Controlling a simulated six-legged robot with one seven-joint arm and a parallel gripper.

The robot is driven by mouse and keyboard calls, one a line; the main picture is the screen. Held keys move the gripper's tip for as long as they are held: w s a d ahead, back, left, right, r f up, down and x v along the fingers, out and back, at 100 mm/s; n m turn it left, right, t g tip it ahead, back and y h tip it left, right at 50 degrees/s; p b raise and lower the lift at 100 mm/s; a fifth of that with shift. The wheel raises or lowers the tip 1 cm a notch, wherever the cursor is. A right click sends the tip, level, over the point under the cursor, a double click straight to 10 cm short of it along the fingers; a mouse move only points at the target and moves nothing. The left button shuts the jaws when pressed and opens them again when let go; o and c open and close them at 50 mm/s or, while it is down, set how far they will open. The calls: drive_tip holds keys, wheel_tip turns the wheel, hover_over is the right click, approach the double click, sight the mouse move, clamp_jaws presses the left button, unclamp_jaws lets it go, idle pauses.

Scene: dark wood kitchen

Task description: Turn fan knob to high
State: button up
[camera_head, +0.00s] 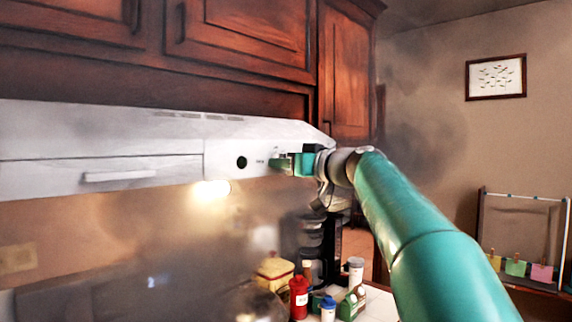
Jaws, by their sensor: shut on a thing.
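The white range hood (130,140) runs under the dark wood cabinets on the left. A round black knob (242,162) sits on its front panel, with small dark lettering to its right. My teal gripper (283,163) is to the right of that knob, against the right end of the hood panel. It is shut on a knob there, which I take as the fan knob. That knob is mostly hidden by the fingers, so its setting cannot be read.
Below are a red bottle (299,297), a blue-capped bottle (328,307), a yellow container (274,272) and a dark coffee maker (312,240) on the counter. Cabinets (240,35) are close above. Grey smoke-like haze blurs parts of the view. A lit lamp (212,190) glows under the hood.

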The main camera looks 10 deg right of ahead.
drive_tip(key=m, duration=1.8)
drive_tip(key=shift+s+a+r+m, duration=0.1)
drive_tip(key=shift+a+r+m, duration=0.1)
drive_tip(key=shift+m, duration=0.2)
drive_tip(key=o, duration=0.9)
drive_tip(key=shift+o, duration=0.2)
drive_tip(key=shift+s+r, duration=0.1)
drive_tip(key=shift+s, duration=0.05)
drive_tip(key=v, duration=1.3)
drive_tip(key=shift+s+d, duration=0.25)
